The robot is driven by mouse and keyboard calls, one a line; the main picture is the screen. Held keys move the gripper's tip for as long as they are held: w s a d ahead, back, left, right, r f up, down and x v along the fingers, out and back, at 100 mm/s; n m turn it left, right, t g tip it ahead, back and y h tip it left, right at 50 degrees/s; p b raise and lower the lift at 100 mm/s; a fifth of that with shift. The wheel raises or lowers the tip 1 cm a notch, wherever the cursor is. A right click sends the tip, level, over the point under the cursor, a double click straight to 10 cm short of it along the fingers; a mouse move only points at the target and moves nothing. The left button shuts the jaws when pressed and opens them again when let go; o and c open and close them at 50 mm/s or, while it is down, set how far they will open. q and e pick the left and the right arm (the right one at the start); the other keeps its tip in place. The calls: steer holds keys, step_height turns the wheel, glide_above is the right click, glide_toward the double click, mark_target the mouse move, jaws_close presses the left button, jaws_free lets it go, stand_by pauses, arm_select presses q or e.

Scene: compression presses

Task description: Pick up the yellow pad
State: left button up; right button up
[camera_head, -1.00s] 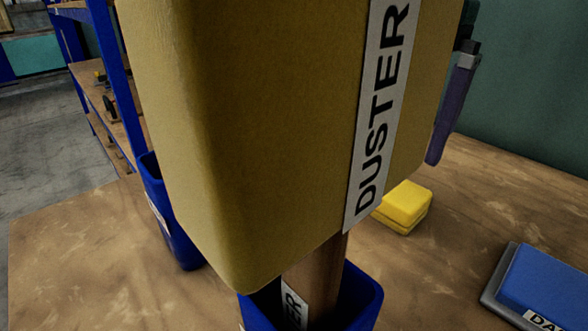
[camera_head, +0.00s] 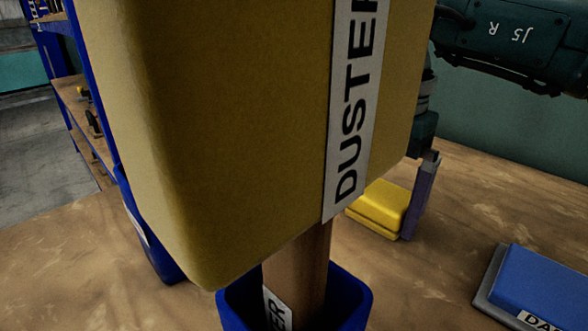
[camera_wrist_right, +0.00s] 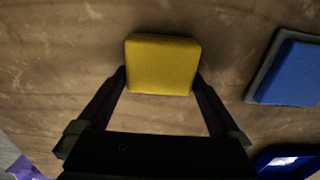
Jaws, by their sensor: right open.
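The yellow pad (camera_head: 380,205) lies on the wooden table, partly hidden behind the big duster in the head view. In the right wrist view the yellow pad (camera_wrist_right: 162,60) sits between the fingertips of my right gripper (camera_wrist_right: 160,78). The gripper is open, with one finger on each side of the pad's near part. In the head view one finger of my right gripper (camera_head: 421,195) stands at the pad's right side; the other finger is hidden. I cannot tell whether the fingers touch the pad. My left gripper is not in view.
A large yellow duster (camera_head: 230,120) on a wooden handle rises from a blue bin (camera_head: 345,305) and blocks much of the head view. A blue labelled pad (camera_head: 540,280) lies on a grey base at the right. Another blue bin (camera_head: 150,245) stands at the left.

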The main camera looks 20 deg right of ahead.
mark_target(378, 199)
steer(key=shift+c, duration=0.4)
steer(key=c, duration=1)
step_height(378, 199, up, 20)
steer(key=p, duration=0.4)
